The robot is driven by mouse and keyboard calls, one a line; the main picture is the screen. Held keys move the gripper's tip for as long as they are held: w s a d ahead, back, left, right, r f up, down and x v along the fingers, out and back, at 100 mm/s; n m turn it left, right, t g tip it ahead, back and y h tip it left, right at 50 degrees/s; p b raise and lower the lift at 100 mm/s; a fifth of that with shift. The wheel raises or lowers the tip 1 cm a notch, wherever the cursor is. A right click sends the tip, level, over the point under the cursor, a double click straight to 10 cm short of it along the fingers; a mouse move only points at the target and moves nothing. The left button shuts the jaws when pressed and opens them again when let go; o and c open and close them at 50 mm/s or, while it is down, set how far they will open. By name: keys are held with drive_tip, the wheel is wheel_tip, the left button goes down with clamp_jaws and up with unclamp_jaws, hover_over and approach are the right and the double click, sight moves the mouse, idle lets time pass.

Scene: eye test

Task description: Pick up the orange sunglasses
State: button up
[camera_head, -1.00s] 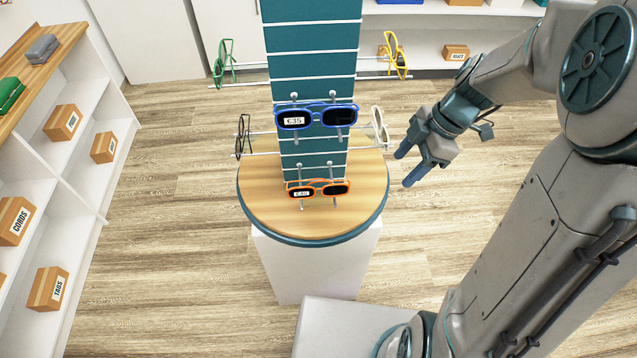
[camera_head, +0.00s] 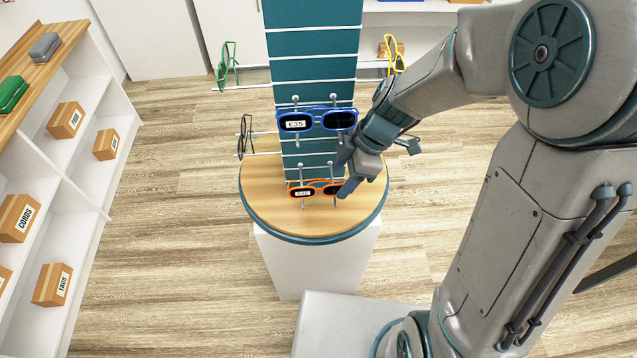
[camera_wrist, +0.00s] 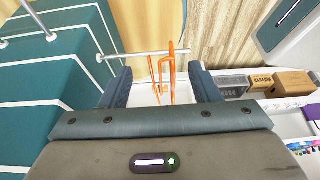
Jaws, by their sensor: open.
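The orange sunglasses (camera_head: 314,186) hang on pegs low on the front of the teal display column, just above the round wooden top, with a white price tag on the left lens. My gripper (camera_head: 344,173) is open at their right end and overlaps that end in the head view. In the wrist view, the sunglasses (camera_wrist: 171,82) show edge-on between my two fingers (camera_wrist: 160,88), nearer the right finger. I see no grip on them; whether a finger touches them I cannot tell.
Blue sunglasses (camera_head: 318,120) hang directly above, close to my gripper. Black glasses (camera_head: 244,138) and green glasses (camera_head: 227,66) hang at the left, yellow glasses (camera_head: 394,55) at the upper right. The round wooden top (camera_head: 270,217) lies below. Shelves with boxes stand at the left.

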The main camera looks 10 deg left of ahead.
drive_tip(key=shift+x, duration=1.25)
drive_tip(key=c, duration=1)
drive_tip(key=shift+c, duration=0.2)
drive_tip(key=shift+r, duration=0.15)
